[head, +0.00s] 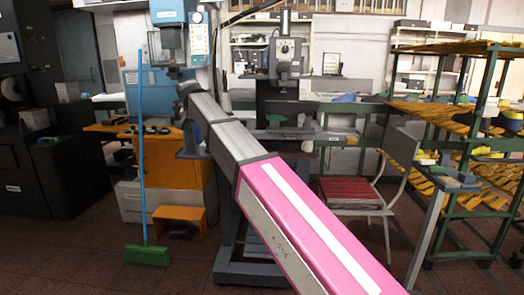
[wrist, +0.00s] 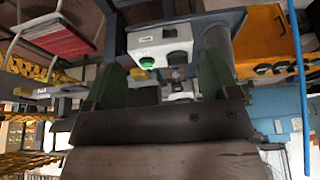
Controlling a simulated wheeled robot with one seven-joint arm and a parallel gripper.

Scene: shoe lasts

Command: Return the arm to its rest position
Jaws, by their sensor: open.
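My arm (head: 300,225), pink and grey, reaches from the lower right up to the left across the middle of the head view. Its far end (head: 187,90) is in front of the blue and grey machine. My gripper (wrist: 161,80) shows in the wrist view with two green fingers spread apart. I see nothing held between them; a white control box with a green button (wrist: 147,62) shows beyond the fingers. In the head view the fingers cannot be made out.
An orange cabinet (head: 175,160) and small orange stool (head: 180,215) stand at left, with a green broom (head: 147,255). A chair with a red seat (head: 350,190) and green racks of yellow shoe lasts (head: 440,115) are at right. Bare floor lies at lower left.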

